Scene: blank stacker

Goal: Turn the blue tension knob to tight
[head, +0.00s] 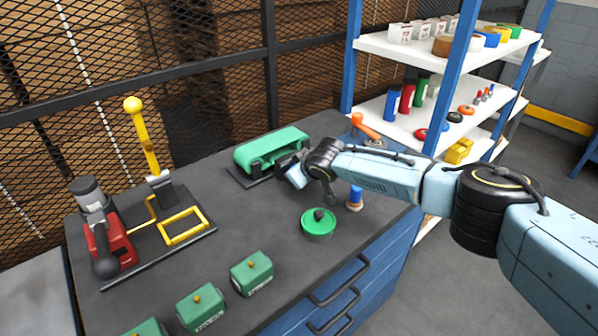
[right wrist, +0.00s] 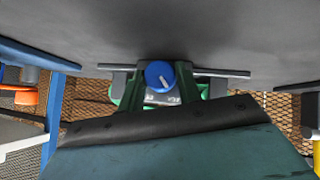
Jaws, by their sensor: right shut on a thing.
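The green belt machine (head: 270,148) stands on a dark base at the back of the dark bench. My right gripper (head: 291,170) reaches its near right end, and the arm hides that end in the head view. In the right wrist view the blue tension knob (right wrist: 159,75) is round with a white pointer line, tilted a little off straight. It sits between the fingers of my right gripper (right wrist: 160,80), which are shut on it. A pale plate (right wrist: 162,98) with small dark markings shows beside the knob; I cannot read the markings. My left gripper is not in view.
A green round dish (head: 318,223) and a blue-topped piece (head: 355,197) stand near my right arm. Several green blocks (head: 252,273) line the front edge. A red tool (head: 108,240) and a yellow lever (head: 143,135) stand left. Shelves (head: 400,118) are behind right.

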